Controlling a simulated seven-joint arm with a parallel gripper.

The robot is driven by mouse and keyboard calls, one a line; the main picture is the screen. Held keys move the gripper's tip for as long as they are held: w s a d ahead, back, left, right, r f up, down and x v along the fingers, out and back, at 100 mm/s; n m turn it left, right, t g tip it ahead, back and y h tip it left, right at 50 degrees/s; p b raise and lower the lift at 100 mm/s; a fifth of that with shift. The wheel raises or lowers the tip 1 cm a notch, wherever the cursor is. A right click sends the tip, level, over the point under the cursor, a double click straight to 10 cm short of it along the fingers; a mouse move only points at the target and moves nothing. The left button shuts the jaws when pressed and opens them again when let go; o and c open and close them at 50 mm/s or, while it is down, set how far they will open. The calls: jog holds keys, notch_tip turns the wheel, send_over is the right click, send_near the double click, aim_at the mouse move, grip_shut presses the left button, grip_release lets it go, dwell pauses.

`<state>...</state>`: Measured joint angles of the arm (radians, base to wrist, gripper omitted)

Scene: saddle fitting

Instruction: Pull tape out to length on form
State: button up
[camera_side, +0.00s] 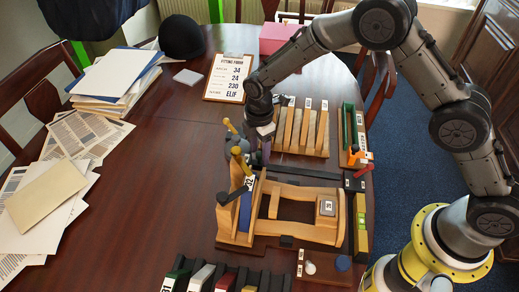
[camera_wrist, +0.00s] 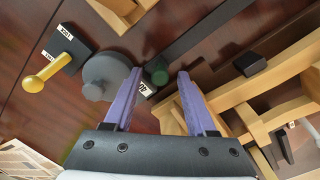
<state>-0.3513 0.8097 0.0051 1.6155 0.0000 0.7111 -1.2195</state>
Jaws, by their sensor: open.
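The wooden form (camera_side: 285,228), a light frame with a small numbered block on it, stands at the front of the table. Part of its frame shows at the right of the wrist view (camera_wrist: 285,110). A dark strip (camera_wrist: 215,32) runs diagonally in the wrist view; I cannot tell whether it is the tape. A grey disc with a knob (camera_wrist: 103,78) lies left of the strip, and a dark green round piece (camera_wrist: 157,72) is at the strip's near end. My gripper (camera_wrist: 160,76) is open, its purple fingers either side of the green piece in the picture; contact is unclear.
A yellow-handled tool on a labelled black base (camera_wrist: 62,60) stands left of the disc. A rack of wooden slats (camera_side: 300,130) is behind the form. A fitting card (camera_side: 229,78) and papers (camera_side: 50,190) lie further left. Bare tabletop (camera_side: 160,185) is left of the form.

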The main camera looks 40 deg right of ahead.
grip_shut()
dwell(1.4)
